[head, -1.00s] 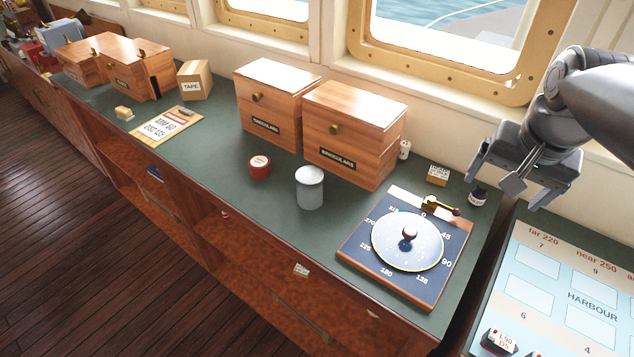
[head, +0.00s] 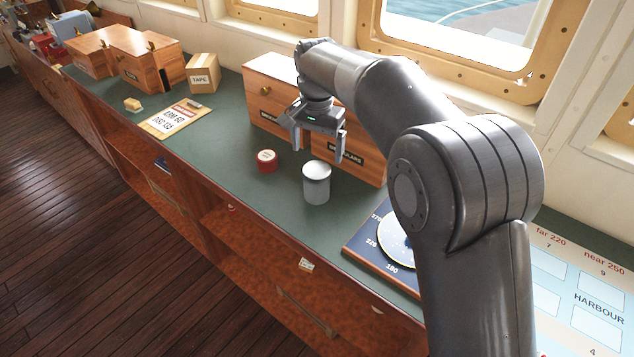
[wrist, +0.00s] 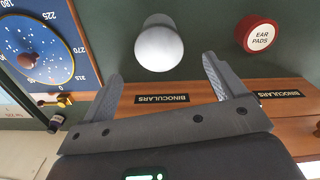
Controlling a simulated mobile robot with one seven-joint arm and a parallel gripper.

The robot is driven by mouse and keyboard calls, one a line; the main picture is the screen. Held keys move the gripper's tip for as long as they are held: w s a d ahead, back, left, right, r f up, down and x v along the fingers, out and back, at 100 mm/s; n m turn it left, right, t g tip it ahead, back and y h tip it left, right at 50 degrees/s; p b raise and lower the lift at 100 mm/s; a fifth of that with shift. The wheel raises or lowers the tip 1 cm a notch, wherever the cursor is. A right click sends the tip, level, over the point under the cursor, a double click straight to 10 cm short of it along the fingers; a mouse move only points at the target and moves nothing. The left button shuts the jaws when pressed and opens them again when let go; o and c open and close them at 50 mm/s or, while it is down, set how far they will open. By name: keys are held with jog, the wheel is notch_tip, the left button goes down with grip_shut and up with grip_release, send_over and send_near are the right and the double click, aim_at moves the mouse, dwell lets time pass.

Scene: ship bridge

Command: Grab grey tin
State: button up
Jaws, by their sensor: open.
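The grey tin (head: 316,184) stands upright on the green counter top, with a pale lid. In the wrist view the tin (wrist: 160,46) shows from above, beyond and between my fingertips. My gripper (head: 317,150) is open and empty, with its fingers pointing down. It hangs above and behind the tin, in front of the binoculars boxes, and does not appear to touch the tin. In the wrist view my gripper (wrist: 160,72) has one finger on each side, with a wide gap between.
A red ear pads tin (head: 266,161) stands left of the grey tin. Two wooden binoculars boxes (head: 270,78) stand behind it, partly hidden by my arm. A round dial board (wrist: 37,48) lies to the right in the head view. The counter's front (head: 262,215) is clear.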

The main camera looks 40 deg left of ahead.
aim_at(315, 169)
jog(key=shift+s+a+f, duration=0.1)
jog(key=shift+a+f, duration=0.1)
jog(key=shift+f, duration=0.25)
notch_tip(315, 169, down, 4)
jog(key=shift+f, duration=0.25)
jog(key=f, duration=0.5)
jog(key=shift+d+f, duration=0.25)
jog(key=shift+f, duration=0.05)
jog(key=c, duration=1.2)
jog(key=shift+r, duration=0.1)
